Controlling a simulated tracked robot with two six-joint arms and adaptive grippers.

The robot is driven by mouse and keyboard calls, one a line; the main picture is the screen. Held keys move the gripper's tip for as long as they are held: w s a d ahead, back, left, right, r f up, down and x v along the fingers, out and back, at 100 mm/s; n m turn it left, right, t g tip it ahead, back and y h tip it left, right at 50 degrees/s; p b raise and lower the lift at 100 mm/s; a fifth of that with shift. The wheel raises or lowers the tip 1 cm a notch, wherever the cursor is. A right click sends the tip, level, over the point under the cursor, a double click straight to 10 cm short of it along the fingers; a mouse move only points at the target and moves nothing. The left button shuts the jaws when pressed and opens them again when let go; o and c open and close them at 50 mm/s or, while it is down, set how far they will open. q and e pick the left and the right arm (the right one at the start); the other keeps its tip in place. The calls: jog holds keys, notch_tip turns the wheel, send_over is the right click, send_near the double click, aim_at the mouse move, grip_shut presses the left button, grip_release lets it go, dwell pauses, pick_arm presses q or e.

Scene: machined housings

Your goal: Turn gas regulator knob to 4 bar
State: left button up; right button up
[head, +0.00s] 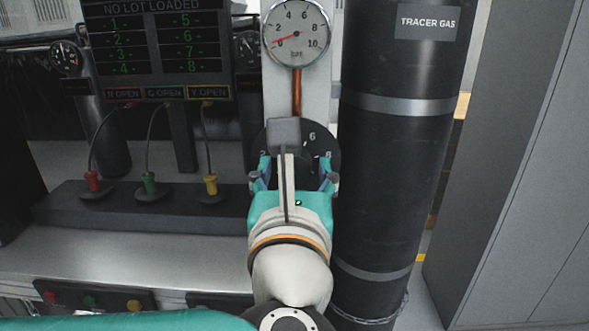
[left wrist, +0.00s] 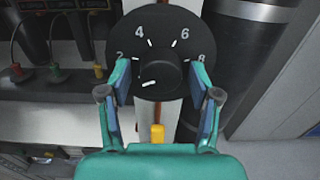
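The gas regulator knob (left wrist: 158,76) is black and round, in the middle of a black dial (left wrist: 150,22) marked 2, 4, 6 and 8. Its white pointer line aims to the lower left, below the 2. In the head view the knob is mostly hidden behind my left gripper, and part of the dial (head: 324,142) shows. My left gripper (left wrist: 161,70) is open, with one finger on each side of the knob and gaps between. I cannot tell whether the fingertips reach around it. The pressure gauge (head: 298,20) above has its red needle near 0. My right gripper is not in view.
A black tracer gas cylinder (head: 395,200) stands close to the right of the dial. On the left, a dark block (head: 150,215) carries red, green and yellow fittings under a display (head: 155,55). A copper pipe (head: 297,92) joins gauge and dial.

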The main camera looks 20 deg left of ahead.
pick_arm(q)
jog(key=c, duration=0.8)
jog(key=shift+a, duration=0.1)
jog(key=shift+c, duration=0.5)
